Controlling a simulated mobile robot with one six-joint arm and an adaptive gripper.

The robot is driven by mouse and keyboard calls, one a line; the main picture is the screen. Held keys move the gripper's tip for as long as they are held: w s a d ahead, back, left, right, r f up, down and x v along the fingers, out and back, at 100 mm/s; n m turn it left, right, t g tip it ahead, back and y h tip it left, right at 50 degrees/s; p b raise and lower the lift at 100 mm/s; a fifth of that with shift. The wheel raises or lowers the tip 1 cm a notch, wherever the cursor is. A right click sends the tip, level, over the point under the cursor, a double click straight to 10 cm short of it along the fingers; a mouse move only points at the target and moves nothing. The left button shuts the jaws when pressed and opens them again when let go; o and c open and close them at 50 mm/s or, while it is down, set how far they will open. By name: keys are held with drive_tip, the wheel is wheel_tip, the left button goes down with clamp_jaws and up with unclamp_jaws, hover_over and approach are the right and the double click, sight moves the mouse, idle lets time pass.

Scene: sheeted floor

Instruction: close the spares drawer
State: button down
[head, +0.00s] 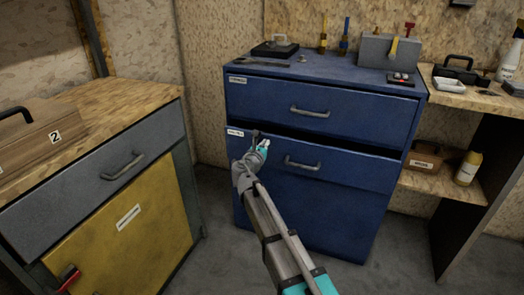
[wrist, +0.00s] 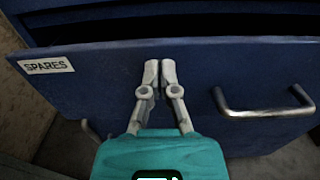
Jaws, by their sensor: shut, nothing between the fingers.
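The spares drawer (head: 345,168) is the lower drawer of the blue cabinet, and its front stands a little out, with a dark gap above it. In the wrist view its blue front (wrist: 100,75) carries a white label (wrist: 46,65) reading SPARES at the left and a metal handle (wrist: 265,112) at the right. My gripper (head: 264,146) is in front of the drawer's left part, between label and handle.
The upper blue drawer (head: 310,105) looks shut. A bench with a yellow door (head: 125,235) and grey drawer (head: 100,165) stands at the left. A shelf unit (head: 440,188) with a bottle (head: 467,168) stands at the right. Tools lie on the cabinet top (head: 330,70).

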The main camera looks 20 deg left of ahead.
sight(270, 137)
drive_tip(key=shift+w, duration=1.2)
drive_tip(key=w, duration=0.4)
drive_tip(key=shift+w, duration=0.4)
drive_tip(key=shift+w+d+r, duration=0.1)
drive_tip(key=shift+w, duration=0.1)
drive_tip(key=shift+w, duration=0.1)
drive_tip(key=shift+s+d, duration=0.15)
drive_tip(key=shift+s, duration=0.6)
drive_tip(key=s, duration=1.3)
drive_tip(key=shift+s+a, duration=0.2)
drive_tip(key=shift+a, duration=0.2)
